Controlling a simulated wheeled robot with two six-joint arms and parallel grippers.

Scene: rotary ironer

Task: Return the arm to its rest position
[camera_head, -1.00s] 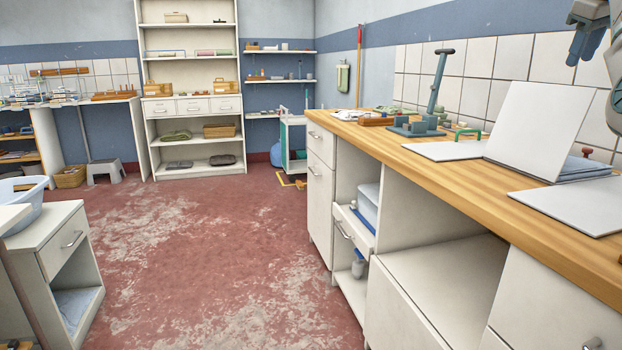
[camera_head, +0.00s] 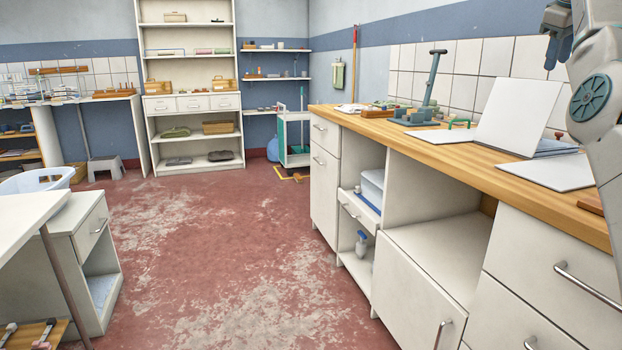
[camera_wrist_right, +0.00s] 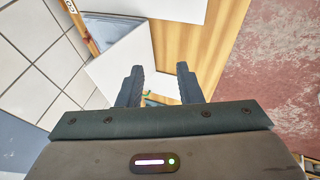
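My right arm comes in at the right edge of the head view, raised in front of the tiled wall. Its right gripper (camera_head: 556,42) is at the top right, above the wooden counter (camera_head: 470,158) and the upright white panel (camera_head: 518,110). In the right wrist view, the gripper (camera_wrist_right: 160,84) has its two dark fingers apart with nothing between them. White panels and the wood counter show beyond them. My left gripper is in neither view.
The white cabinets under the counter (camera_head: 448,258) stand close on the right. A white table (camera_head: 30,222) and a drawer unit (camera_head: 85,240) stand on the left. The red floor (camera_head: 225,240) between them is clear. A shelf unit (camera_head: 192,100) stands at the back.

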